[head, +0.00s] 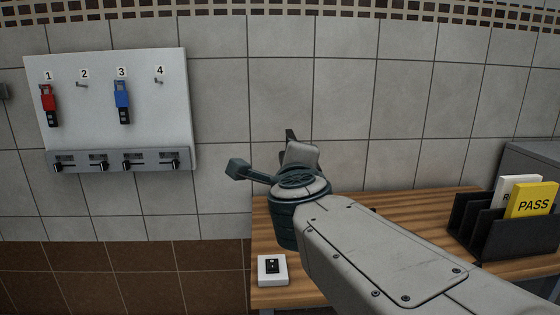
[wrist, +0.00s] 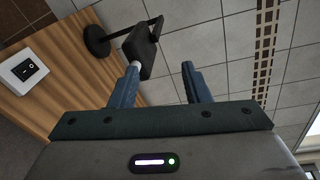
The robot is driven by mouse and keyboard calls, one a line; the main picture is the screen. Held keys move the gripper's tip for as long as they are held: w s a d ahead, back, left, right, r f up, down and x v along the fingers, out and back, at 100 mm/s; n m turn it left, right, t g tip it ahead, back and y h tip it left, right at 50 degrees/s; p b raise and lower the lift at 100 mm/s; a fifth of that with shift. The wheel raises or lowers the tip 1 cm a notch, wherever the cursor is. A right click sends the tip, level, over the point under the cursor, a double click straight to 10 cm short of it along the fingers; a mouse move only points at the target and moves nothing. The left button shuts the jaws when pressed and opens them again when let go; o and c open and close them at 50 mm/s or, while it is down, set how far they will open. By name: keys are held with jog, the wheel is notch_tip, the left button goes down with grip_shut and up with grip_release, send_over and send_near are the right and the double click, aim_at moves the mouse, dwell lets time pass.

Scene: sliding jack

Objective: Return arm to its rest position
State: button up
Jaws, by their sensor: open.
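My gripper (wrist: 163,84) is open in the wrist view, its two blue fingers apart with nothing held between them. In the head view my grey arm (head: 385,245) reaches from the lower right over the wooden table, and its wrist hides most of the gripper. A black device with a round base (wrist: 97,41) and a pale rod stands on the table beyond the left finger in the wrist view. Its block (wrist: 143,54) lies near that finger's tip; I cannot tell whether they touch.
A white switch box (head: 272,269) sits on the table's (head: 405,205) front left. A black rack (head: 490,232) holds a yellow PASS card (head: 532,201) and a white card at right. A wall board (head: 100,90) carries red (head: 48,98) and blue (head: 122,95) tags on numbered hooks.

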jog(key=s+d+f+n+g+p, duration=0.5)
jog(key=s+d+n+g+p, duration=0.1)
jog(key=s+n, duration=0.3)
jog(key=s+d+f+n+g+p, duration=0.6)
jog(key=s+n+g+p, duration=0.1)
jog(key=s+n, duration=0.3)
jog(key=shift+d+f+n+g+p, duration=0.2)
jog(key=shift+d+n+g+p, duration=0.2)
jog(key=shift+n+p, duration=0.35)
